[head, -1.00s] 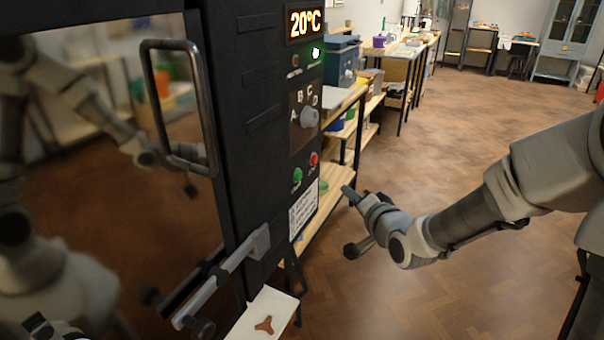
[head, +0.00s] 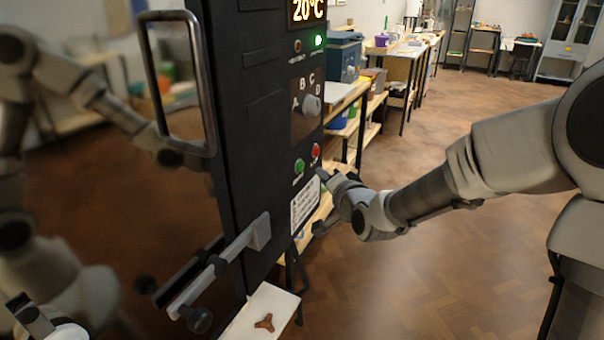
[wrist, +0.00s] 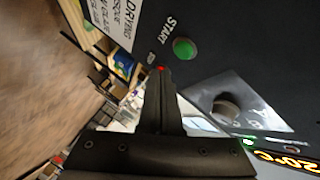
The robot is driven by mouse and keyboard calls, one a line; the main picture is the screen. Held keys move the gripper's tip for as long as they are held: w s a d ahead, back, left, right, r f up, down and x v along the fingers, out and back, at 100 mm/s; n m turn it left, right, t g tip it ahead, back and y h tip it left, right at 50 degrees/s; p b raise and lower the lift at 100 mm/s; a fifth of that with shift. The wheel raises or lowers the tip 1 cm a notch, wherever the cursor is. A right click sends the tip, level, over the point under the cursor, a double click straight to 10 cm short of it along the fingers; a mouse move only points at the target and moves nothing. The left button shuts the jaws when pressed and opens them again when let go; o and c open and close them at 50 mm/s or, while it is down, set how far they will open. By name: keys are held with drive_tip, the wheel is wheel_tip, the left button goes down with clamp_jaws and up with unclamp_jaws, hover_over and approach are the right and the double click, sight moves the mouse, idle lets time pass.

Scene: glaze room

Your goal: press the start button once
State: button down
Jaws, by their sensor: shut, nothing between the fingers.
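The green start button (head: 299,166) sits low on the dark kiln panel, left of and slightly below a red button (head: 315,150). In the wrist view the green button (wrist: 185,48) is uncovered, with the word START beside it. My gripper (head: 323,175) is shut and empty, its tip close to the panel, right of the green button and just below the red one. In the wrist view my gripper's closed fingertips (wrist: 161,78) overlap part of the red button (wrist: 161,69). I cannot tell whether the tip touches the panel.
A rotary knob (head: 311,105) marked A to D sits above the buttons, under a lit display (head: 307,9) reading 20°C. The door handle (head: 180,85) and a latch bar (head: 222,265) stick out at left. A white shelf (head: 258,310) holds a brown three-armed piece (head: 265,322).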

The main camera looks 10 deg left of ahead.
drive_tip(key=shift+w+a+b, duration=0.3)
drive_tip(key=shift+w+a, duration=0.05)
drive_tip(key=shift+a, duration=0.55)
drive_tip(key=shift+a, duration=0.1)
idle(1.3)
drive_tip(key=shift+w+a, duration=0.1)
drive_tip(key=shift+a, duration=0.2)
drive_tip(key=shift+w+a+b, duration=0.15)
drive_tip(key=shift+a+b, duration=0.3)
drive_tip(key=shift+b, duration=0.05)
idle(0.8)
drive_tip(key=shift+d, duration=0.15)
drive_tip(key=shift+s+d, duration=0.3)
drive_tip(key=shift+d, duration=0.4)
drive_tip(key=shift+s+d+p, duration=0.3)
drive_tip(key=shift+d+p, duration=0.15)
drive_tip(key=shift+d, duration=0.35)
drive_tip(key=shift+s+d+p, duration=0.25)
drive_tip(key=shift+d+p, duration=0.25)
drive_tip(key=shift+d, duration=0.25)
drive_tip(key=shift+s+d+p, duration=0.3)
drive_tip(key=shift+d+p, duration=0.15)
drive_tip(key=shift+d, duration=0.35)
